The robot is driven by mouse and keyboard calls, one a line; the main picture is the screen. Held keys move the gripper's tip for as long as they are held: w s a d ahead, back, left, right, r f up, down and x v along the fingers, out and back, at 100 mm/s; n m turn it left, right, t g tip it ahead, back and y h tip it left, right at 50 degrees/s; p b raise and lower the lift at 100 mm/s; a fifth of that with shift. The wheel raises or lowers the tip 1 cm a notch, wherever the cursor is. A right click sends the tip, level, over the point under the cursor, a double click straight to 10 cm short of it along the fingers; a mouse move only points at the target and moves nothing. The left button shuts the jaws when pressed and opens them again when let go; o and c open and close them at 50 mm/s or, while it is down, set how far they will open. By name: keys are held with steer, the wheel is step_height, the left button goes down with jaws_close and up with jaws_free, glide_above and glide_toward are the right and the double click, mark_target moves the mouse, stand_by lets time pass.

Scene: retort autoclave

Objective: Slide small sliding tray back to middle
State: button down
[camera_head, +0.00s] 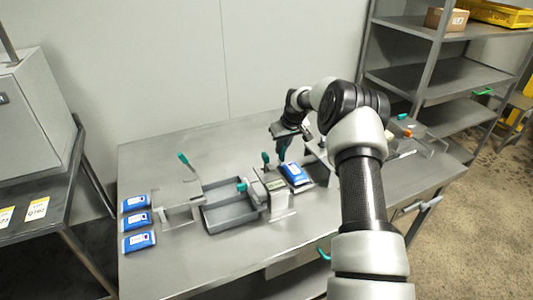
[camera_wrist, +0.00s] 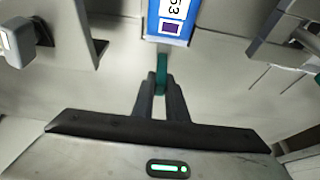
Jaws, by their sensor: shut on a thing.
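My gripper (camera_head: 283,152) is over the middle of the table. In the wrist view its dark fingers (camera_wrist: 160,92) are closed around an upright teal handle (camera_wrist: 162,70). The small sliding tray (camera_head: 304,188) seems to be the grey surface under a blue pouch (camera_head: 296,173), just right of the metal block. The pouch's white label also shows in the wrist view (camera_wrist: 170,18), straight ahead of the fingers. My arm hides part of the area to the right of the tray.
A metal block (camera_head: 277,200) with teal knobs stands left of the tray. An empty grey tray (camera_head: 231,214) lies further left, beside a fixture with a teal lever (camera_head: 186,161). Three blue pouches (camera_head: 137,222) lie at the table's left edge. The front of the table is clear.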

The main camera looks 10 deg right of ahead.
steer(key=shift+w+d, duration=0.1)
steer(key=shift+d, duration=0.45)
steer(key=c, duration=1.8)
jaws_free()
steer(key=shift+o, duration=0.2)
steer(key=shift+r, duration=0.1)
steer(key=v, duration=1.7)
steer(key=shift+p, duration=0.3)
steer(key=shift+r, duration=0.1)
